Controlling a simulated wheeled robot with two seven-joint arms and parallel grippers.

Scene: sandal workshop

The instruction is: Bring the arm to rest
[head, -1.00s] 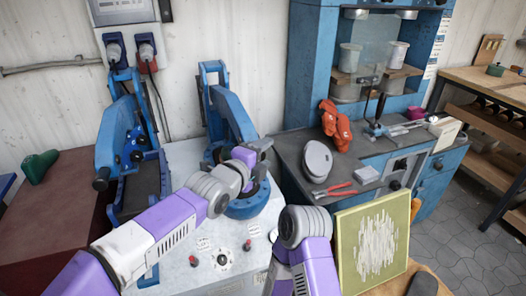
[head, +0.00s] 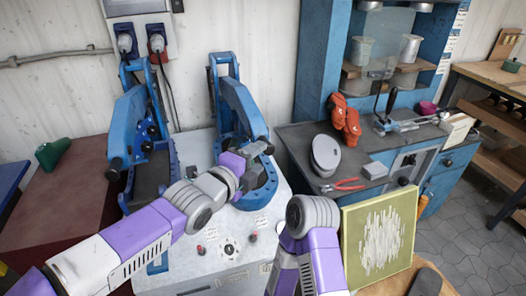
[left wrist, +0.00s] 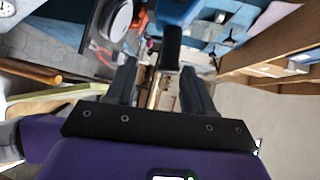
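My left gripper (head: 262,149) is at the end of the purple and white arm, in front of the right-hand blue press (head: 237,107) in the head view. In the left wrist view its two dark fingers (left wrist: 160,84) stand apart with nothing clearly held between them. My right arm (head: 312,235) is folded at the bottom centre of the head view. Its gripper is not in view.
A second blue press (head: 130,150) stands left on the white machine top (head: 200,150). A pale green framed panel (head: 347,255) stands close to my right arm.

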